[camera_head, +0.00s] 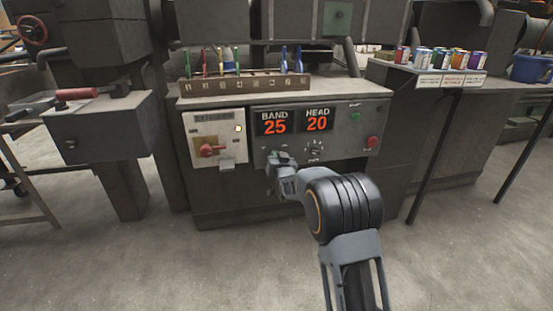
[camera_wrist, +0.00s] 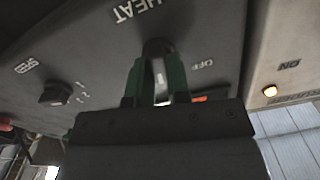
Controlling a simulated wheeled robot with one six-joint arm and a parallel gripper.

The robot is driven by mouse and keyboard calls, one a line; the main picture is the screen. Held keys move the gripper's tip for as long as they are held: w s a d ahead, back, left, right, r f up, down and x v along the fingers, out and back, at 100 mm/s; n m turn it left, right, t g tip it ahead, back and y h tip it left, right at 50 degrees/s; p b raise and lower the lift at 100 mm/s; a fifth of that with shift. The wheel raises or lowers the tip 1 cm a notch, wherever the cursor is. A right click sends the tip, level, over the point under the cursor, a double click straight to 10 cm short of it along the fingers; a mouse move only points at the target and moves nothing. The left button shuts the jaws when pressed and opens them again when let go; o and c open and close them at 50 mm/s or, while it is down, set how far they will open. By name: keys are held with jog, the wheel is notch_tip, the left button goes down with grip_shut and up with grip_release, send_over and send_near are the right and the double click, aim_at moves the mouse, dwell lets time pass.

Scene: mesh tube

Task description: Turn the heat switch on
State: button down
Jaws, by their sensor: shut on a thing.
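The heat switch is a dark round knob (camera_wrist: 158,47) on the grey control panel (camera_wrist: 90,45), with the word HEAT beside it and OFF to its right in the wrist view. A pale mark shows between my fingers, near the knob. My gripper (camera_wrist: 156,75) has its two green fingers closed on either side of the knob, gripping it. In the head view, my gripper (camera_head: 281,160) is at the lower left of the panel and hides the knob. Which way the knob points is hard to tell.
A speed knob (camera_wrist: 55,94) sits on the same panel. A red-handled switch (camera_head: 210,150) and a lit yellow lamp (camera_head: 239,128) are on the pale box at left. Displays read BAND 25 and HEAD 20 (camera_head: 318,120). A red button (camera_head: 372,142) is at right.

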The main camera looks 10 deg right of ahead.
jog(key=m, duration=0.6)
jog(key=shift+d, duration=0.2)
jog(key=shift+m, duration=0.4)
jog(key=c, duration=1.1)
grip_release()
jog(key=shift+f, duration=0.1)
jog(key=s+p, duration=0.3)
jog(key=s, duration=1)
jog(key=shift+s+p, duration=0.35)
jog(key=shift+s, duration=0.05)
